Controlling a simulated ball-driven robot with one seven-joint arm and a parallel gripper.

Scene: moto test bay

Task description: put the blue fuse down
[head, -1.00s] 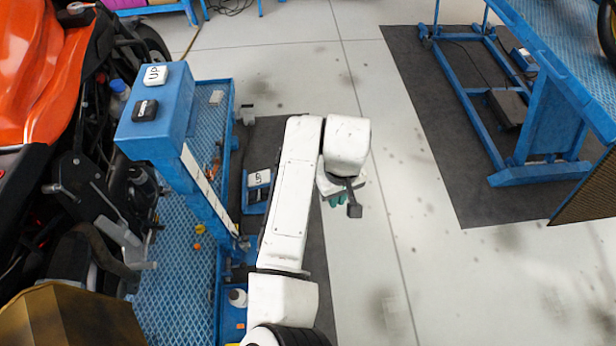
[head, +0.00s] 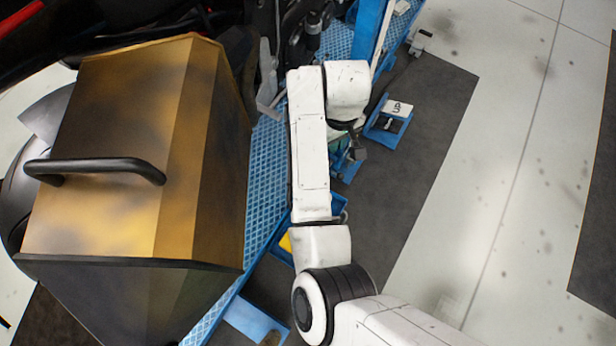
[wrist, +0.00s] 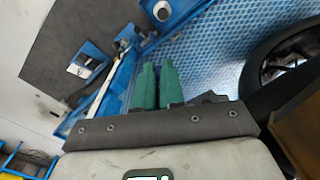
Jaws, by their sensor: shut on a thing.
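My gripper (wrist: 158,72) shows in the wrist view as two green fingers close together, pointing over the blue lift platform (wrist: 215,45). They are shut on the blue fuse, which is mostly hidden; only a thin dark blue strip shows between the fingers, hard to tell from the blue behind. In the head view my gripper (head: 339,150) is partly hidden under my wrist, above the platform's right edge. The fuse cannot be made out there.
A gold-brown case (head: 130,180) with a black handle fills the left of the head view. A blue holder marked UP (head: 396,108) stands on the dark mat (head: 430,130), right of my gripper. Pale floor (head: 510,170) lies clear farther right. A black tyre (wrist: 280,52) is in the wrist view.

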